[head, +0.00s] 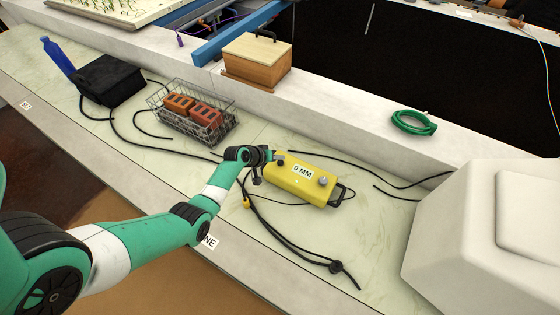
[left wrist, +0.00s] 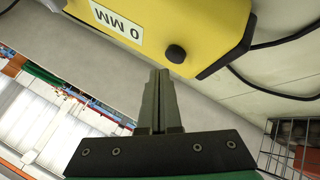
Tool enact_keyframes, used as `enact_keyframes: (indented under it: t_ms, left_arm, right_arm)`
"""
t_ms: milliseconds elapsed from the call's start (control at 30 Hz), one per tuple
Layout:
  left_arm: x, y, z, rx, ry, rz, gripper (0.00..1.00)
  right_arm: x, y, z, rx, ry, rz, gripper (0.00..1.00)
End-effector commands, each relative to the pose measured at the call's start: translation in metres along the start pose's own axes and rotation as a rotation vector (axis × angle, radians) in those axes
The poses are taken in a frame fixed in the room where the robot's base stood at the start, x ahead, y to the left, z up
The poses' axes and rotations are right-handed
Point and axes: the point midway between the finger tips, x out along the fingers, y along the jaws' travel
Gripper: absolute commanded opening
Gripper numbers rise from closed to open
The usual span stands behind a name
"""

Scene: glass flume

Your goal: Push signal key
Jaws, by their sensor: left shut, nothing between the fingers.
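A yellow box (head: 296,190) with a white "0 MM" label lies on the pale bench. It carries a grey knob (head: 323,181) at its right end and a dark knob (head: 281,158) at its left end. No part is marked as the signal key. My left gripper (head: 270,157) is at the box's left end, close to the dark knob. In the left wrist view the shut, empty fingers (left wrist: 158,78) point at the yellow box (left wrist: 205,25), just short of its black knob (left wrist: 176,54). I cannot tell if they touch. My right gripper is not in view.
A wire basket (head: 190,125) with orange bricks, a black box (head: 110,80) and a blue bottle (head: 57,55) stand left. Black cables (head: 285,240) cross the bench. A wooden box (head: 257,60) and green coil (head: 413,122) sit on the ledge. A pale housing (head: 480,240) stands right.

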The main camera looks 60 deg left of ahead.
Motion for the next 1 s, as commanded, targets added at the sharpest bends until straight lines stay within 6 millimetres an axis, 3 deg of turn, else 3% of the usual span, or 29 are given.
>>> enact_keyframes:
  t_ms: [167,600,1000]
  left_arm:
    - [-0.005,0.004,-0.004,0.000,0.000,0.000,0.00]
    - [-0.041,0.030,-0.030,0.000,0.000,0.000,0.00]
    - [-0.042,0.030,-0.030,0.000,0.000,0.000,0.00]
  right_arm:
    - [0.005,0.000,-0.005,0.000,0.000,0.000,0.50]
    - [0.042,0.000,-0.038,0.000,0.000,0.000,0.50]
    - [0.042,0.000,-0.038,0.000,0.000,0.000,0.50]
